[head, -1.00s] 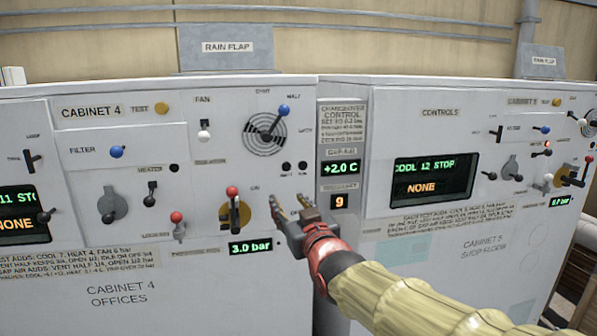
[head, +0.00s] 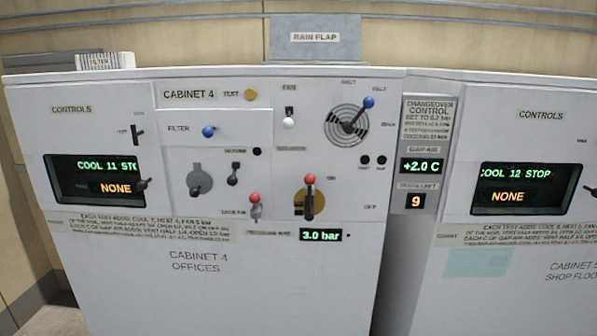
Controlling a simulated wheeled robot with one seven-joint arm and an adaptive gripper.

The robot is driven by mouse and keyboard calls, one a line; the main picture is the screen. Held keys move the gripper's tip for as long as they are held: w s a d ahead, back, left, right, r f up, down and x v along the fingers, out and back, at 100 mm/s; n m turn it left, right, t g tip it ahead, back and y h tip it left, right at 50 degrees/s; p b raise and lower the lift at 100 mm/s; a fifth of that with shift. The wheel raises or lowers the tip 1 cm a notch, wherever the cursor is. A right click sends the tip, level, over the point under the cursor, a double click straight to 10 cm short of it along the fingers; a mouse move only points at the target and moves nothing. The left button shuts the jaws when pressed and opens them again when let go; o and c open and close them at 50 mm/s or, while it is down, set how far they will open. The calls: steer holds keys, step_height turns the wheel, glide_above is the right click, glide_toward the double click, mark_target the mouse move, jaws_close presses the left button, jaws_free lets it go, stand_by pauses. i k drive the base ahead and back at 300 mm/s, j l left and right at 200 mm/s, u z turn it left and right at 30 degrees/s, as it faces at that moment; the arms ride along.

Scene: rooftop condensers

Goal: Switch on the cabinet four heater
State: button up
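Cabinet 4 (head: 235,290), labelled OFFICES, fills the left and middle of the head view. Its heater switch (head: 233,175) is a small lever with a black knob, under a small label that is blurred now but reads HEATER in the earlier frame. The knob is at the upper end of the lever. A small round lamp (head: 257,152) beside the label is dark. My gripper is out of view.
Close around the heater switch are a grey rotary handle (head: 196,180), a red-knobbed lockout lever (head: 255,205) and a red-knobbed lever on a brass disc (head: 309,198). A blue-knobbed vent dial (head: 348,122) is above right. Cabinet 5 (head: 520,290) stands to the right, past a recessed strip.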

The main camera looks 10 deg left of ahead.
mark_target(233, 180)
steer(key=u, duration=1.35)
